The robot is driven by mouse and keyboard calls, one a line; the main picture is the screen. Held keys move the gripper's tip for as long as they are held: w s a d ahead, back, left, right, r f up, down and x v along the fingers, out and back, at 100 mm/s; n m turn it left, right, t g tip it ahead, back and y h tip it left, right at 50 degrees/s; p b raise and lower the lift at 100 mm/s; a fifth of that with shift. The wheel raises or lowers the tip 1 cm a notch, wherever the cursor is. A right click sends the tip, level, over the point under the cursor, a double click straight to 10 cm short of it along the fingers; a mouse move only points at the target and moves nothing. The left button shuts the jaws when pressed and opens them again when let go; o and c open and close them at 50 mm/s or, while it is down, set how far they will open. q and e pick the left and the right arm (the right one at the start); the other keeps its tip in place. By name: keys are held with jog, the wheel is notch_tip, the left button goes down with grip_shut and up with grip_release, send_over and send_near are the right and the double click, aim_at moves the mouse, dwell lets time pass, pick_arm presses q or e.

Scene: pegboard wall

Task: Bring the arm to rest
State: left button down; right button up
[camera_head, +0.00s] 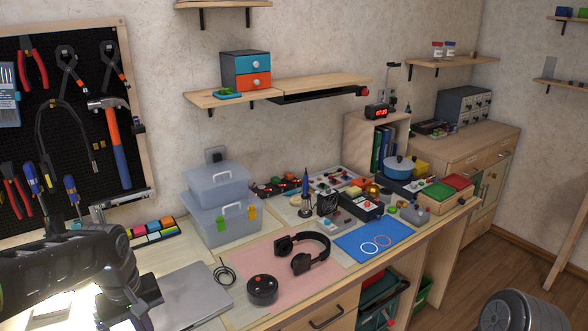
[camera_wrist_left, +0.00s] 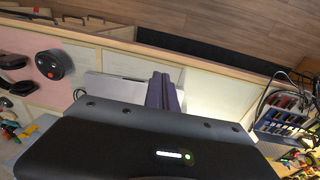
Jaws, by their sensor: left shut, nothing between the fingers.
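My left arm (camera_head: 70,262) comes in from the left in the head view, dark and bent downward at its wrist. My left gripper (camera_head: 145,318) is low at the left, over the near part of the bench beside a closed grey laptop (camera_head: 188,297). In the left wrist view the gripper's two dark fingers (camera_wrist_left: 163,92) are together with nothing between them. The laptop also shows there (camera_wrist_left: 110,88), partly hidden behind my wrist housing. My right arm and gripper do not show in either view.
A black round device (camera_head: 262,290) and headphones (camera_head: 303,250) lie on a pink mat (camera_head: 262,252). Clear bins (camera_head: 222,225) stand behind. A tool pegboard (camera_head: 88,160) hangs at the left. A blue mat (camera_head: 372,240) with rings lies to the right.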

pick_arm(q)
jog(key=w+d+f+m+t+h, duration=0.1)
jog(key=w+d+f+m+t, duration=0.2)
jog(key=w+d+f, duration=0.25)
jog(key=s+d+f+m+h, duration=0.1)
jog(key=d+f+m+h, duration=0.1)
jog(key=d+f, duration=0.85)
jog(key=s+d+f+g, duration=0.1)
jog(key=s+d+f, duration=0.2)
jog(key=s+f, duration=0.2)
jog(key=s+d+f+g, duration=0.1)
jog(key=s+d+f, duration=0.2)
jog(key=s+f, duration=0.3)
jog(key=s+d+f+g+h, duration=0.1)
jog(key=s+d+f, duration=0.2)
jog(key=s+f, duration=0.3)
jog(key=s, duration=0.5)
jog(key=shift+g, duration=0.3)
